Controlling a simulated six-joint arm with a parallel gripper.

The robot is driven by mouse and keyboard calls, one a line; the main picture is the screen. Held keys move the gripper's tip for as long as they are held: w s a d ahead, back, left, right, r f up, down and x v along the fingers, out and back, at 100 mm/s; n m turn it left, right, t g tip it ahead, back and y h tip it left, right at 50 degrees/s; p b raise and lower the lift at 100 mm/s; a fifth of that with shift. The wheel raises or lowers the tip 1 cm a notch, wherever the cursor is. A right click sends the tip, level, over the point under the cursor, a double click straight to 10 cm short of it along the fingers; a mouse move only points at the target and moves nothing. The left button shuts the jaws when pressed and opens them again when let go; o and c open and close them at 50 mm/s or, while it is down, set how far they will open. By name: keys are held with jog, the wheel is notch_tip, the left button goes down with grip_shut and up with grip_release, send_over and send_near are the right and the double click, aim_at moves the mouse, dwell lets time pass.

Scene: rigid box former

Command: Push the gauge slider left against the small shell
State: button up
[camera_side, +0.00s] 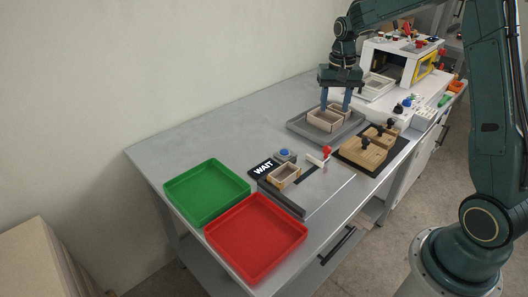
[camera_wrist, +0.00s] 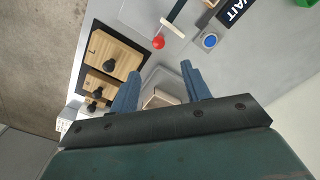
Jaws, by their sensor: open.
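The gauge slider, a pale plate (camera_side: 316,160) with a red ball knob (camera_side: 326,151), stands on the gauge track. A small open-topped shell (camera_side: 284,176) sits on the gauge to its left, with a visible gap between them. In the wrist view the red knob (camera_wrist: 158,42) shows above my fingers, and only a sliver of the gauge shell shows at the top edge. My gripper (camera_side: 336,106) is open, fingers down, over the grey tray, well to the right of and behind the slider. Its fingers (camera_wrist: 161,82) are spread close to a shell in that tray; contact is unclear.
The grey tray (camera_side: 297,125) holds shells (camera_side: 325,121). Wooden blocks with black knobs (camera_side: 362,152) stand on a dark board right of the slider. A blue button (camera_side: 285,155) and WAIT sign (camera_side: 264,167) are behind the gauge. Green (camera_side: 206,190) and red (camera_side: 256,236) trays lie left.

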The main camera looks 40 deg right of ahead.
aim_at(328, 147)
jog(key=shift+w+d+f, duration=0.3)
jog(key=shift+d+f, duration=0.25)
jog(key=shift+f, duration=0.2)
jog(key=shift+f, duration=0.15)
notch_tip(328, 147, down, 14)
jog(key=shift+r, duration=0.25)
grip_shut()
